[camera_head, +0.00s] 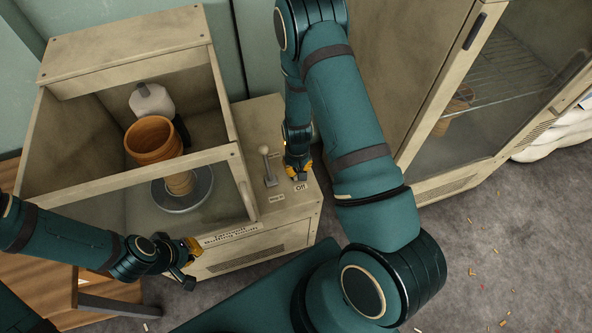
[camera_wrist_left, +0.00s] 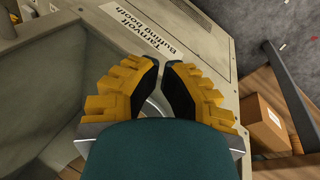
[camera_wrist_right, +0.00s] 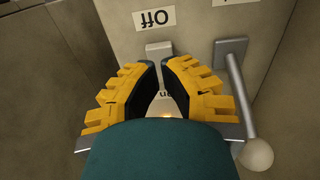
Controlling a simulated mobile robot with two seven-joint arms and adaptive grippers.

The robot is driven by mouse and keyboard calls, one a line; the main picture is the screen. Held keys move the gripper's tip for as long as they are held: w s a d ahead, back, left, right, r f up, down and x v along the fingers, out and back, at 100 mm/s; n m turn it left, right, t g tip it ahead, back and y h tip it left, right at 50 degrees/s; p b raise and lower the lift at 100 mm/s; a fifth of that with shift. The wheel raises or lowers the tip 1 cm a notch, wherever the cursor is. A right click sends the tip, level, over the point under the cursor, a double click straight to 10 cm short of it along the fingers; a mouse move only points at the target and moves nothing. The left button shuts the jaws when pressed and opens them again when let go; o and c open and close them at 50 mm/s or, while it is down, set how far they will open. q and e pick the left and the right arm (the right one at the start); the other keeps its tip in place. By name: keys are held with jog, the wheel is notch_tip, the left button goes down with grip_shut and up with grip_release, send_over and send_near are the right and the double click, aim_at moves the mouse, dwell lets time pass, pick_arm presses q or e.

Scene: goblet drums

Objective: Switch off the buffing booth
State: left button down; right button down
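The tan buffing booth (camera_head: 127,62) stands at the left. A label with its name also shows in the left wrist view (camera_wrist_left: 153,27). The control top at its right side carries a lever with a pale ball knob (camera_head: 264,150), an "Off" label (camera_head: 300,188) and a second label (camera_head: 276,198). My right gripper (camera_head: 299,174) is shut and empty, just above the "Off" label. In the right wrist view, a small grey switch (camera_wrist_right: 158,49) sits below the "Off" label, beyond my fingertips; contact cannot be told. My left gripper (camera_head: 190,262) is shut and empty near the booth's front.
A brown goblet drum (camera_head: 152,140) stands on the round turntable (camera_head: 183,192) inside the booth, behind glass. A tall cabinet (camera_head: 410,80) with a glass door stands at the right. A cardboard box (camera_wrist_left: 264,122) is below left.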

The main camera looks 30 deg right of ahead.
jog(key=shift+f+b, duration=1.45)
jog(key=shift+f, duration=0.3)
dwell(1.1)
jog(key=shift+r, duration=0.15)
jog(key=shift+r+p, duration=2.6)
jog(key=shift+r, duration=0.85)
